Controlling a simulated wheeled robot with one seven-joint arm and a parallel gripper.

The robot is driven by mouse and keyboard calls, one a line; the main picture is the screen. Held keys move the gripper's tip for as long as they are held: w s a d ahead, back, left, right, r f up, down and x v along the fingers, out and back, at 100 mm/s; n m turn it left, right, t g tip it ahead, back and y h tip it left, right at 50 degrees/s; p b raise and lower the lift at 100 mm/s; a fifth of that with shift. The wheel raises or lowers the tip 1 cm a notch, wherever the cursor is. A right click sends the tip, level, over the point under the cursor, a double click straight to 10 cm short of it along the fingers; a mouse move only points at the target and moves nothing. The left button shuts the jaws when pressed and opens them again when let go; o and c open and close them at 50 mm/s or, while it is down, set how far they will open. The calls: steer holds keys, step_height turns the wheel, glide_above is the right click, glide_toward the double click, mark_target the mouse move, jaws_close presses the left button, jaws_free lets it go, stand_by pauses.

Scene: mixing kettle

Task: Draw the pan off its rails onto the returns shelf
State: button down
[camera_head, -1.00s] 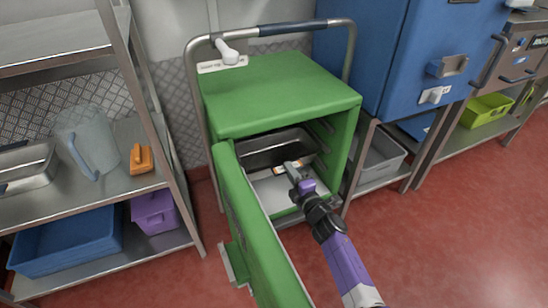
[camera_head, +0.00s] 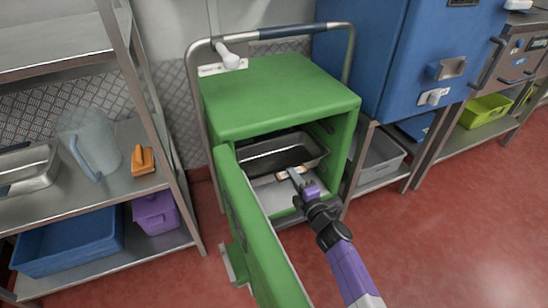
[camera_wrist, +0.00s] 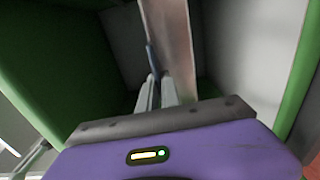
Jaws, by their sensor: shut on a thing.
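The grey metal pan (camera_head: 283,157) sits inside the open green cabinet (camera_head: 280,95), its front part toward the opening. My gripper (camera_head: 295,176) reaches into the opening and is shut on the pan's front edge. In the wrist view the fingers (camera_wrist: 156,92) close on the edge of a metal wall (camera_wrist: 177,45), the pan's. The rails and the pan's back end are mostly hidden inside the cabinet. A steel shelf (camera_head: 117,188) at the left holds several things; I cannot tell whether it is the returns shelf.
The green door (camera_head: 260,235) stands open at the left of the opening. On the steel shelf are a clear jug (camera_head: 98,145), an orange object (camera_head: 143,161) and a metal pan (camera_head: 28,168). A grey bin (camera_head: 380,160) stands right of the cabinet. Red floor at right is clear.

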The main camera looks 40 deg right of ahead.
steer(key=p+v, duration=0.1)
steer(key=v, duration=2.2)
steer(key=shift+s+r, duration=0.2)
steer(key=shift+r, duration=0.05)
